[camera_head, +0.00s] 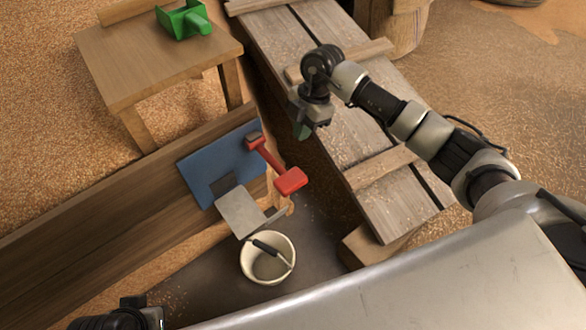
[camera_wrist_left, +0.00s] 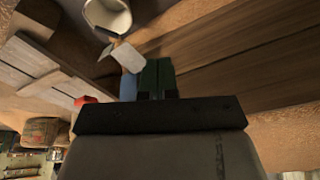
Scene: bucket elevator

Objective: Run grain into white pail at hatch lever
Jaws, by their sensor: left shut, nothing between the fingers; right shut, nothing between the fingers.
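The white pail (camera_head: 246,274) stands upright below the grey metal spout (camera_head: 239,211), its dark-gripped handle lying across the rim. I cannot make out grain inside it. The hatch is a blue plate (camera_head: 205,166) on the plank wall. A red lever (camera_head: 290,180) sticks out from the plate, above and right of the pail. My right gripper (camera_head: 301,130) is shut and empty, above the lever and apart from it. My left gripper (camera_wrist_left: 157,78) is shut and empty in the left wrist view, with the pail (camera_wrist_left: 108,17) and spout (camera_wrist_left: 127,57) beyond its green fingertips.
A wooden table (camera_head: 135,60) with a green scoop (camera_head: 185,20) stands at upper left. A plank platform (camera_head: 315,40) with cross battens runs beneath my right arm. A sack (camera_head: 398,25) stands at the top. Loose grain covers the floor at left.

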